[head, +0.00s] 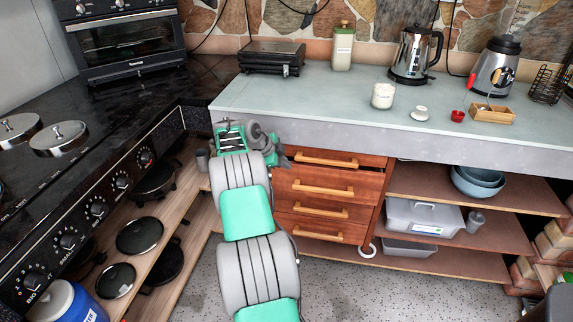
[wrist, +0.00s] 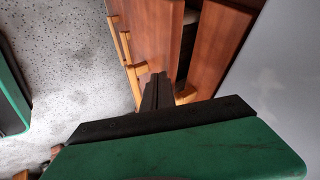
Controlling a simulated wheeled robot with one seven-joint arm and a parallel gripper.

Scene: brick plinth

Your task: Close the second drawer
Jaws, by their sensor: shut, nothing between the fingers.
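A wooden drawer unit with a stack of drawers stands under the counter. In the head view the second drawer (head: 345,181) juts out in front of the top drawer (head: 355,156), so it is partly open. In the wrist view a dark gap shows between the second drawer's front (wrist: 155,35) and the top drawer (wrist: 222,40). My gripper (wrist: 159,78) is shut and empty, its fingertips close to the second drawer's front near its handle. I cannot tell whether they touch. In the head view my gripper (head: 284,160) is at the left of the drawers, mostly hidden by my wrist.
The lower drawers (head: 290,221) look shut. The grey-green counter (head: 330,100) overhangs them, carrying a kettle (head: 415,53), a jar (head: 383,95) and a blender (head: 495,65). Open shelves (head: 420,185) with bins stand to the right, a stove (head: 80,170) to the left. Speckled floor is free in front.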

